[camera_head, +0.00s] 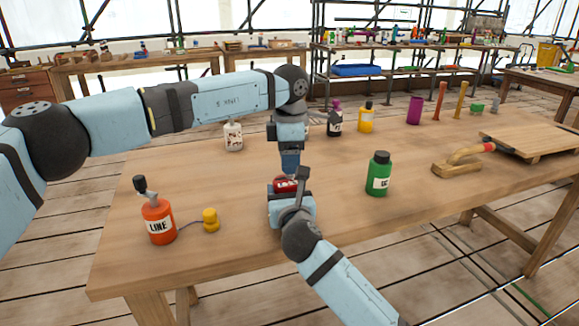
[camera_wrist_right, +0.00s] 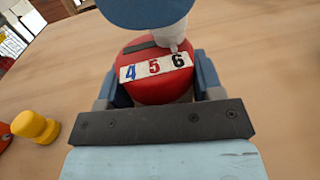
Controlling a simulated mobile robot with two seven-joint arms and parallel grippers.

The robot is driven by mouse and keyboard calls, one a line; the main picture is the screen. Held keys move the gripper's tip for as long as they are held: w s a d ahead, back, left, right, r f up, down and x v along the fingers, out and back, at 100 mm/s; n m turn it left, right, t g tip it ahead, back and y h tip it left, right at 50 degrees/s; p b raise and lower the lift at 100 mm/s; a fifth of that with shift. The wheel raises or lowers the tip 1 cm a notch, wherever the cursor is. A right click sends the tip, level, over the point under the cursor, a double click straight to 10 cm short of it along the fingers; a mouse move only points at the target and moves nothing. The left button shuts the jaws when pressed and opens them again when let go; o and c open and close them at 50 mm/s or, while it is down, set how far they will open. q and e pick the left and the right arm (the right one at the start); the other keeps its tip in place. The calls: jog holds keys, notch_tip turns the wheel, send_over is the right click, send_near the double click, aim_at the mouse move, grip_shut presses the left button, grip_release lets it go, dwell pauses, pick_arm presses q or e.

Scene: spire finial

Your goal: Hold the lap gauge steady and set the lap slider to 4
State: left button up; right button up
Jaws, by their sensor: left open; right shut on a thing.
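The lap gauge (camera_wrist_right: 160,88) is a red rounded body with a dark slot and a white strip reading 4, 5, 6. A small part of it shows red in the head view (camera_head: 285,185). In the right wrist view a white stem (camera_wrist_right: 172,38) stands at the slot by the 6, under a blue rounded part; it looks like the lap slider. My right gripper (camera_wrist_right: 160,90) is shut on the gauge from both sides, low over the table. My left gripper (camera_head: 290,168) is open and points down just above the gauge; whether it touches the slider is hidden.
On the table (camera_head: 330,215), an orange LINE bottle (camera_head: 158,222) and yellow knob (camera_head: 210,220) stand left. A green bottle (camera_head: 378,175) is right of the gauge. White (camera_head: 233,137), dark (camera_head: 334,122) and yellow (camera_head: 366,118) bottles stand behind. A wooden float (camera_head: 462,163) is farther right.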

aim_at(275, 180)
pick_arm(q)
jog(key=shift+f, duration=1.1)
grip_shut()
jog(key=shift+s+a, duration=0.3)
jog(key=shift+a, duration=0.55)
jog(key=shift+s+a, duration=0.3)
jog(key=shift+a, duration=0.55)
jog(key=shift+d, duration=0.1)
grip_release()
jog(key=shift+r, duration=0.1)
notch_tip(275, 180, up, 12)
